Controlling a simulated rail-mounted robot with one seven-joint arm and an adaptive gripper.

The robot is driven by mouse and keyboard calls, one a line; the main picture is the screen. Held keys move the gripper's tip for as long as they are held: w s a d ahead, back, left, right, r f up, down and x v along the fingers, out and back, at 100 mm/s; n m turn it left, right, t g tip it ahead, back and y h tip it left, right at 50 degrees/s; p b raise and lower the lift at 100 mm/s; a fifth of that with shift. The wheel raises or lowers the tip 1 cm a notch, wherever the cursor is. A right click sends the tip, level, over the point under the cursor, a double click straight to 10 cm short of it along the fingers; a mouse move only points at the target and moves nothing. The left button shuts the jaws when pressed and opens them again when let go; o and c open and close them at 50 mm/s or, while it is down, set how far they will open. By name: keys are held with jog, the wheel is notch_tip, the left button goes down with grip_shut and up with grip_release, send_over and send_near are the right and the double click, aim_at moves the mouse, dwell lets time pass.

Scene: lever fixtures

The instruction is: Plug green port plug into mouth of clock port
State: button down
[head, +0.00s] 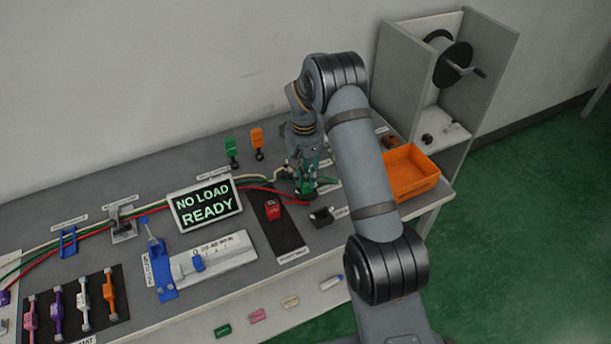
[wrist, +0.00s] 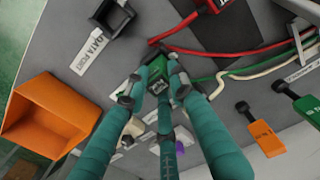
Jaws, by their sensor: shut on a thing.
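My gripper (head: 305,185) points down at the back right of the workbench, near the orange bin. In the wrist view its teal fingers (wrist: 156,92) are closed around the green port plug (wrist: 157,88), whose small green top shows between the fingertips. In the head view only a bit of green (head: 307,193) shows at the fingertips, low over the bench. I cannot make out the clock port: the gripper covers that spot, so I cannot tell whether the plug touches it. A black port block (head: 321,216) stands just in front; the wrist view shows it (wrist: 108,16) beside a DATA PORT label.
The orange bin (head: 410,172) is close on the right. A red plug (head: 272,210) sits on a dark mat to the left. Green (head: 232,148) and orange (head: 257,138) tags stand behind. Red and white cables run leftward past a NO LOAD READY screen (head: 205,203).

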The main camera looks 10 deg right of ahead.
aim_at(305, 177)
jog(key=shift+f+b, duration=0.95)
jog(key=shift+f, duration=0.2)
jog(key=c, duration=1.4)
grip_release()
jog(key=shift+r, duration=0.1)
notch_tip(305, 177, up, 12)
jog(key=shift+a, duration=0.1)
